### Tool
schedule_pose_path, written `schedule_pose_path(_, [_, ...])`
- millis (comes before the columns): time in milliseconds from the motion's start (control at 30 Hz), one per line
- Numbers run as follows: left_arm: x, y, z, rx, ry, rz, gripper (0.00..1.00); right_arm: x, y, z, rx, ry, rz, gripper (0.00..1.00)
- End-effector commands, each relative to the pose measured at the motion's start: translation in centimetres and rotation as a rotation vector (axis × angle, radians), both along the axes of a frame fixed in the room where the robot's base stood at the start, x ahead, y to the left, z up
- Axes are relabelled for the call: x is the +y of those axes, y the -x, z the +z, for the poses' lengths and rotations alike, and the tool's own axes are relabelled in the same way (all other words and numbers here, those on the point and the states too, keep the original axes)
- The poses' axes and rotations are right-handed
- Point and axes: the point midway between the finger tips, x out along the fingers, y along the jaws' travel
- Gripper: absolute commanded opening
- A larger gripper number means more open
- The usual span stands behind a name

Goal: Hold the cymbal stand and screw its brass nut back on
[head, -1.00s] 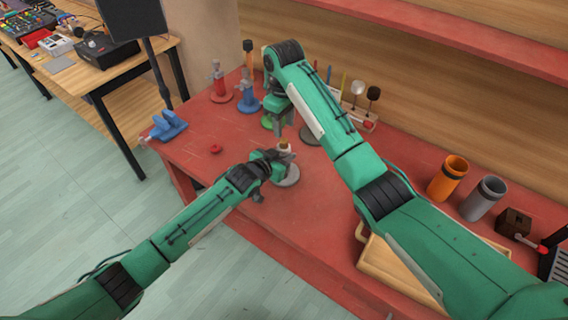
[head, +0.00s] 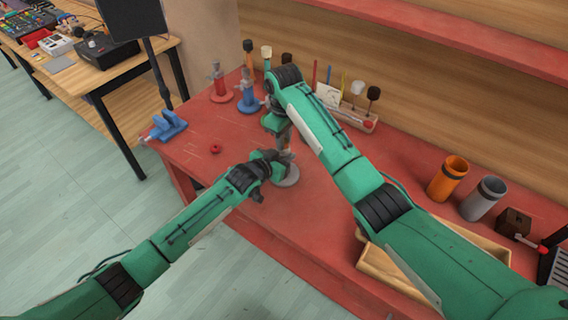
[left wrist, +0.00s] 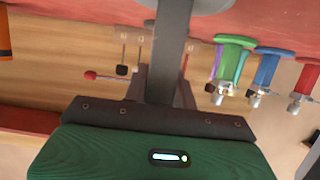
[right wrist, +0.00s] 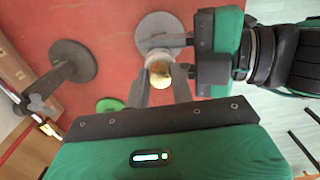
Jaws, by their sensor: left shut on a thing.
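The grey cymbal stand stands on the red table, its round base (head: 289,178) showing in the head view. My left gripper (head: 282,158) is shut on its post; the right wrist view shows the left fingers (right wrist: 172,56) closed around it from the side. A brass-coloured nut (right wrist: 160,73) shows at the stand's top, between the fingertips of my right gripper (right wrist: 159,80). The right gripper is above the stand, fingers apart on either side of the nut. Whether the nut sits on the thread cannot be told.
A red stand (head: 220,90) and a blue stand (head: 248,98) are behind, left. A dark grey base (right wrist: 72,62) and a green base (right wrist: 110,104) are close by. Orange (head: 447,180) and grey (head: 482,200) cups and a wooden tray (head: 385,272) are right.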

Motion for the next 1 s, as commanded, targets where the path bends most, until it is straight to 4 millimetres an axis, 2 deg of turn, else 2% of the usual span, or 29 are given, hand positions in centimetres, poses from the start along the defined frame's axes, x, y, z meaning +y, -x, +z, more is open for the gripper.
schedule_pose_path(167, [0.0, 0.0, 0.0, 0.001, -0.001, 0.0, 0.0, 0.0, 0.0, 0.0, 0.0, 0.0, -0.002, 0.0])
schedule_pose_path(200, [0.0, 0.0, 0.0, 0.001, -0.001, 0.0, 0.0, 0.0, 0.0, 0.0, 0.0, 0.0, -0.002, 0.25])
schedule_pose_path(300, [0.0, 0.0, 0.0, 0.001, -0.001, 0.0, 0.0, 0.0, 0.0, 0.0, 0.0, 0.0, -0.002, 0.45])
schedule_pose_path(333, [0.0, 0.0, 0.0, 0.001, -0.001, 0.0, 0.0, 0.0, 0.0, 0.0, 0.0, 0.0, -0.002, 0.49])
schedule_pose_path(600, [0.0, 0.0, 0.0, 0.001, -0.001, 0.0, 0.0, 0.0, 0.0, 0.1, 0.0, 0.0, -0.002, 0.49])
schedule_pose_path(733, [0.0, 0.0, 0.0, 0.001, -0.001, 0.0, 0.0, 0.0, -0.1, 0.9, -0.003, -0.002, -0.001, 0.49])
schedule_pose_path(867, [0.0, 0.0, 0.0, 0.001, -0.001, 0.0, 0.0, 0.1, -0.1, 3.1, -0.005, -0.001, -0.001, 0.49])
schedule_pose_path(1000, [0.0, 0.0, 0.0, 0.001, -0.001, 0.0, 0.0, 0.0, -0.1, 6.5, -0.005, -0.002, -0.002, 0.49])
